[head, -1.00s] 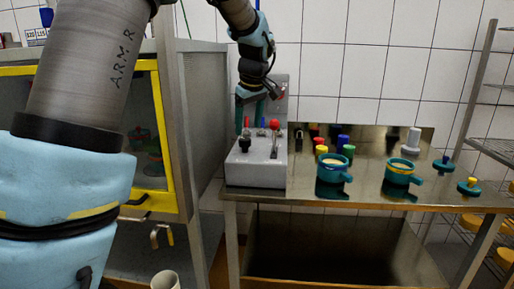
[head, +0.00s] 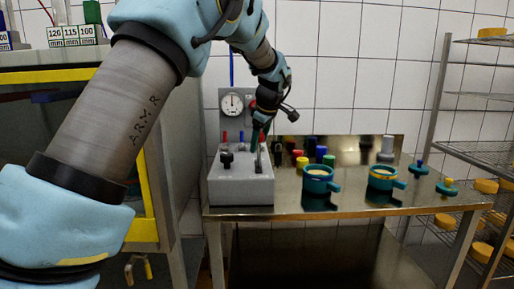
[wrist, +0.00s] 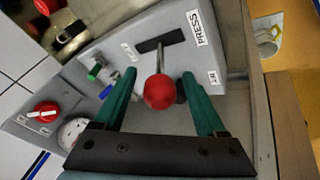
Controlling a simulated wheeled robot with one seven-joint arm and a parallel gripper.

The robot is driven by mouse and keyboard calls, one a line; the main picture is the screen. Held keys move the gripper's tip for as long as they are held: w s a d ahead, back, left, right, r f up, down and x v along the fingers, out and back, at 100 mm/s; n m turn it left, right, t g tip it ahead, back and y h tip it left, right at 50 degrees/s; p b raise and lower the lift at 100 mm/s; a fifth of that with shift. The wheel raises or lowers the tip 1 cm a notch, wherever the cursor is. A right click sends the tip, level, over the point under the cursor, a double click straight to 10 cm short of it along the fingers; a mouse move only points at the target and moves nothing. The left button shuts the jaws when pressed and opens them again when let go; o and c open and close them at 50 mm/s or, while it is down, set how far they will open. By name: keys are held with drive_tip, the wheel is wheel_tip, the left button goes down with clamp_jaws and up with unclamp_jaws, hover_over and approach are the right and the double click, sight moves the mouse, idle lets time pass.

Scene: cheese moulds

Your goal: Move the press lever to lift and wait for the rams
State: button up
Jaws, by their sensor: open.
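The press lever is a metal rod with a red ball knob (wrist: 159,92), rising from a dark slot in the grey control box (head: 240,190). A PRESS label sits beside one end of the slot; a smaller label near the other side is hard to read. My gripper (wrist: 158,75) is open, its two green fingers on either side of the lever. The knob appears between them with a gap on each side. The rams are not identifiable.
A pressure gauge (head: 232,103) stands behind the box, and a black knob (head: 226,160) is on its top. Teal moulds (head: 318,181) (head: 382,179) and several coloured weights stand right on the steel table. A wire rack (head: 470,150) is at far right.

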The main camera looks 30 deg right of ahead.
sight(259, 151)
drive_tip(key=shift+p+x, duration=0.4)
drive_tip(key=shift+x, duration=1.9)
clamp_jaws()
